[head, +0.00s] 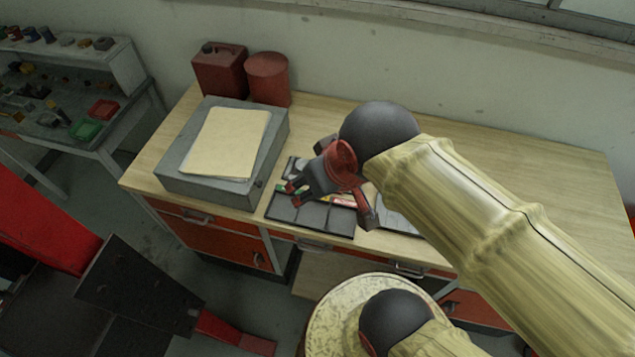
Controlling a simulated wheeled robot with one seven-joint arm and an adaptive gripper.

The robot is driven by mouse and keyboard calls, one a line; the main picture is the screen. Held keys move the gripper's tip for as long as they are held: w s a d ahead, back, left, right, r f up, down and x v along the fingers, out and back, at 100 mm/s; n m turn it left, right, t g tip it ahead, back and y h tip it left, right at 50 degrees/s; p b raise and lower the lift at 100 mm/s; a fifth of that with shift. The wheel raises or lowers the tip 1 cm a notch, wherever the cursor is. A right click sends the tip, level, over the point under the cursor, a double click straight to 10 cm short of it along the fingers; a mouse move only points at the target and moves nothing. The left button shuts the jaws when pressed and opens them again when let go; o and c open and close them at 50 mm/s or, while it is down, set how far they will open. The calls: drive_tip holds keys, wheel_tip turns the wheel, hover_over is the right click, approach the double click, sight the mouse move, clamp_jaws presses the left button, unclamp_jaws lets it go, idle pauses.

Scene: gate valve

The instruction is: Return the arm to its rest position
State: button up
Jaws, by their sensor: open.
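My arm, in a yellowish sleeve (490,215), comes in from the lower right and reaches over the workbench in the head view. A dark round joint and a red ring lead to my gripper (330,197), which hangs over the front part of the bench. Its dark and red fingers are spread, and nothing shows between them. Behind and below it lies a dark tray (325,222) with small coloured items. The arm and gripper hide part of this tray. I cannot tell the exact height of the gripper above it. No gate valve can be made out.
The wooden workbench (510,155) has bare room behind the arm. A grey case (185,172) with papers, a red can (220,70) and a red canister (268,80) stand left. A round speckled top (325,325) is below. A shelf unit (125,70) stands far left.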

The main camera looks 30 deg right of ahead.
drive_tip(key=shift+s, duration=0.2)
drive_tip(key=shift+f, duration=0.15)
wheel_tip(320, 180, down, 13)
drive_tip(key=b, duration=1.3)
